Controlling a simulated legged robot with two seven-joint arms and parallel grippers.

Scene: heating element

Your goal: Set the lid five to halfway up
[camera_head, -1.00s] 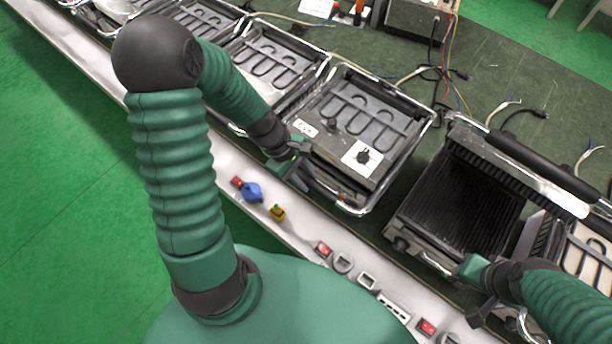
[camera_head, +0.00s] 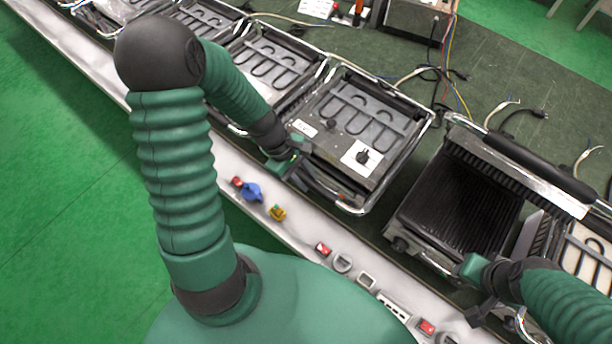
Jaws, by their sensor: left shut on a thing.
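The middle grill (camera_head: 352,140) has its lid down, with dark looped heating elements, a knob and white labels on its top. I cannot tell from the picture which lid is number five. My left gripper (camera_head: 297,172) is at this grill's front left corner, shut on the lid's metal handle frame (camera_head: 348,207); the exact contact is small and partly hidden by the gripper. The grill to the right (camera_head: 455,205) has its lid (camera_head: 515,165) raised, and its ribbed dark plate shows. My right gripper (camera_head: 480,300) is low at this grill's front edge; its fingers are too unclear to read.
More grills with exposed elements (camera_head: 268,68) stand in a row to the upper left. A white rail (camera_head: 305,240) with switches and a blue plug (camera_head: 252,192) runs along the front. Loose cables (camera_head: 445,75) lie behind on the dark green bench.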

